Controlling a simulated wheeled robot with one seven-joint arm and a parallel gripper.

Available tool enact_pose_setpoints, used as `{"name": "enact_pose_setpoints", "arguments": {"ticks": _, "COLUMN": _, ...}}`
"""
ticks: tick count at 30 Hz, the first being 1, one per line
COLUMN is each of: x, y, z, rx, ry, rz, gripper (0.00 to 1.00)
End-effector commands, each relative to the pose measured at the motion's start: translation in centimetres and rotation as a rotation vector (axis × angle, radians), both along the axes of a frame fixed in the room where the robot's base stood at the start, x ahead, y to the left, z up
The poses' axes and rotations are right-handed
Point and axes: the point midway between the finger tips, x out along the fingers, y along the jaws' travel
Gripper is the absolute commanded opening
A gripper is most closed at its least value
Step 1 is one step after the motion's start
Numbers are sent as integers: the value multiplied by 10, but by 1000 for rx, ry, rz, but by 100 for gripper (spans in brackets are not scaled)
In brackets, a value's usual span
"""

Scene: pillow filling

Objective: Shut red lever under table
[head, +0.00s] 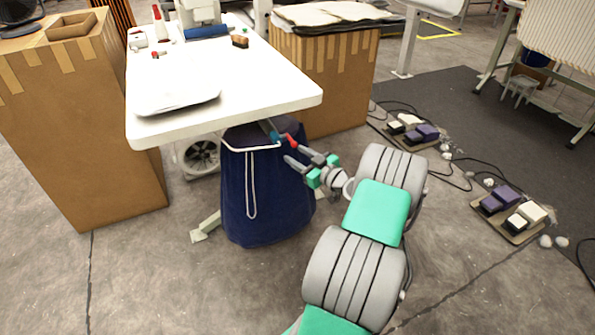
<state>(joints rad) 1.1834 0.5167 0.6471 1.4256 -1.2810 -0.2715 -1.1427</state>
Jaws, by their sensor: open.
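The red lever (291,141) shows just under the right edge of the white table (270,98), beside a blue part at the top of a dark blue bag. My gripper (291,157) is open, with its grey fingers pointing left toward the table's underside. The fingertips are just below the red lever in the picture. I cannot tell whether they touch it. The mechanism behind the lever is partly hidden by the tabletop.
A dark blue bag (262,195) with a white cord hangs below the table. Cardboard boxes stand left (75,130) and behind right (325,85). The front floor is clear.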

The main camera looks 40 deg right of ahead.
Motion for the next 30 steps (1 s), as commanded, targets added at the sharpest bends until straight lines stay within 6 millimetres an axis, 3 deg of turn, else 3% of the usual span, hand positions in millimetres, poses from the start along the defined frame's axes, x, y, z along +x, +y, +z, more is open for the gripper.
{"name": "enact_pose_setpoints", "arguments": {"ticks": 1, "x": -15, "y": -20, "z": -19, "rx": -2, "ry": -44, "rz": -48, "gripper": 43}}
{"name": "enact_pose_setpoints", "arguments": {"ticks": 5, "x": -23, "y": -38, "z": -18, "rx": -16, "ry": -96, "rz": -94, "gripper": 43}}
{"name": "enact_pose_setpoints", "arguments": {"ticks": 18, "x": 47, "y": -43, "z": -16, "rx": -16, "ry": -94, "rz": -92, "gripper": 43}}
{"name": "enact_pose_setpoints", "arguments": {"ticks": 26, "x": 50, "y": -44, "z": -16, "rx": -14, "ry": -94, "rz": -94, "gripper": 43}}
{"name": "enact_pose_setpoints", "arguments": {"ticks": 30, "x": 50, "y": -44, "z": -16, "rx": -14, "ry": -94, "rz": -94, "gripper": 33}}
